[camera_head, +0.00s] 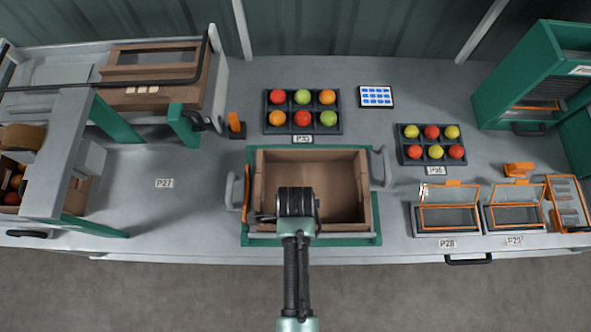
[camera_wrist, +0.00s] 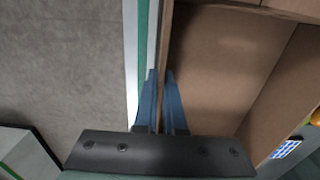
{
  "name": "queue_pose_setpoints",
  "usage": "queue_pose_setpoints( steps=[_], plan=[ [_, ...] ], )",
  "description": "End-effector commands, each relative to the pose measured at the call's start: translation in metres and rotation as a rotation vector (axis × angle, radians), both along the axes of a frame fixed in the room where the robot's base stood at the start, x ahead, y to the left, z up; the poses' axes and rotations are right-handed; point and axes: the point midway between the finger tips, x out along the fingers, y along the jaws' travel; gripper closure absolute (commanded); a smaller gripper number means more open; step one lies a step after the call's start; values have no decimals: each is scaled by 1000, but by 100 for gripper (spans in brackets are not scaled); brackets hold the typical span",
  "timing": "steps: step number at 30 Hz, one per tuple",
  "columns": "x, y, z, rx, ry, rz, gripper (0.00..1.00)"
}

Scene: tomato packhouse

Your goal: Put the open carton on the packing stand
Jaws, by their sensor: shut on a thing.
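The open brown carton (camera_head: 345,170) is empty and upright inside the outline of the green packing stand (camera_head: 372,240) in the head view. I cannot tell whether its bottom rests fully on the stand. My gripper (camera_head: 297,203) is over the carton's near side, and its wrist hides part of the near wall. In the wrist view, the blue fingers of my gripper (camera_wrist: 160,78) are on either side of the wall of the carton (camera_wrist: 225,65), shut on it. A green strip of the stand (camera_wrist: 142,45) runs beside that wall.
Grey side brackets (camera_head: 378,167) flank the stand. Behind it lie a tray of tomatoes (camera_head: 303,131) and a tablet (camera_head: 376,97). Another tomato tray (camera_head: 408,160) and orange-framed clamshells (camera_head: 447,218) are at right. A grey-green rack (camera_head: 75,125) stands at left. The bench around label P27 (camera_head: 164,184) is clear.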

Motion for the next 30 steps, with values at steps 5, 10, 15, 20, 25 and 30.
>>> queue_pose_setpoints(
  steps=[5,10,15,20,25,30],
  plan=[
    [1,0,-3,0,-1,0,100],
    [0,0,-2,0,0,0,66],
    [0,0,-2,0,0,0,63],
    [0,0,0,0,0,0,63],
    [1,0,14,0,-3,0,63],
    [2,0,45,0,-5,0,63]
  ],
)
